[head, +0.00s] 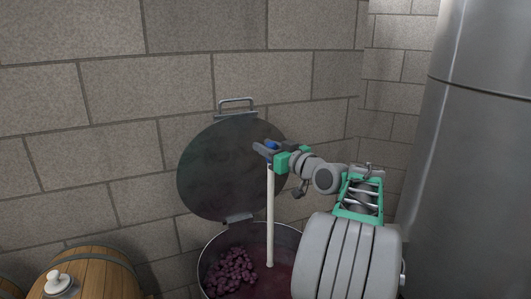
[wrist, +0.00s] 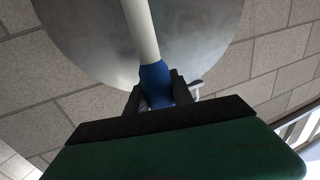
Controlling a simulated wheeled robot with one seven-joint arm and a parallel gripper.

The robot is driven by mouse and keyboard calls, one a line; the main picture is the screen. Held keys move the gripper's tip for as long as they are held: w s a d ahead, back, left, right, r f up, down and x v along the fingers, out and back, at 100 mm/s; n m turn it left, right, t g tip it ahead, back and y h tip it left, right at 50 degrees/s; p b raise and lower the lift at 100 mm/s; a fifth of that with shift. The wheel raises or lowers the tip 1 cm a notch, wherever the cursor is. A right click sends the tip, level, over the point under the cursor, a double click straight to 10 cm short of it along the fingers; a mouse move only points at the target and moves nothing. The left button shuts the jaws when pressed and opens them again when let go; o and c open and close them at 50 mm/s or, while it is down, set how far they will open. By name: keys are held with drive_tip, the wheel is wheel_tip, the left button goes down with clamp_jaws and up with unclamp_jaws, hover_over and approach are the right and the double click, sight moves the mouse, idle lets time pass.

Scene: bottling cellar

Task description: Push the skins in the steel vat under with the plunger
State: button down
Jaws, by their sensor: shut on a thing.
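The steel vat (head: 205,252) stands open at the bottom of the head view, with its round lid (head: 215,165) tipped up against the wall. Dark purple skins (head: 232,270) float in a heap on the left side; the right side shows smooth dark red liquid. My gripper (head: 268,151) is above the vat, shut on the blue grip of the plunger (head: 270,215). The pale shaft hangs nearly upright into the liquid, right of the skins; its lower end is hidden. In the wrist view my gripper (wrist: 160,92) clasps the blue grip (wrist: 155,80).
A wooden barrel (head: 103,270) with a pale bung on top stands left of the vat. A tall steel tank (head: 475,150) fills the right side. A block wall (head: 100,110) is close behind the vat. My arm hides the vat's right part.

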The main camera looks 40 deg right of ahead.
wheel_tip(320, 180, up, 8)
drive_tip(key=p, duration=0.3)
idle(0.3)
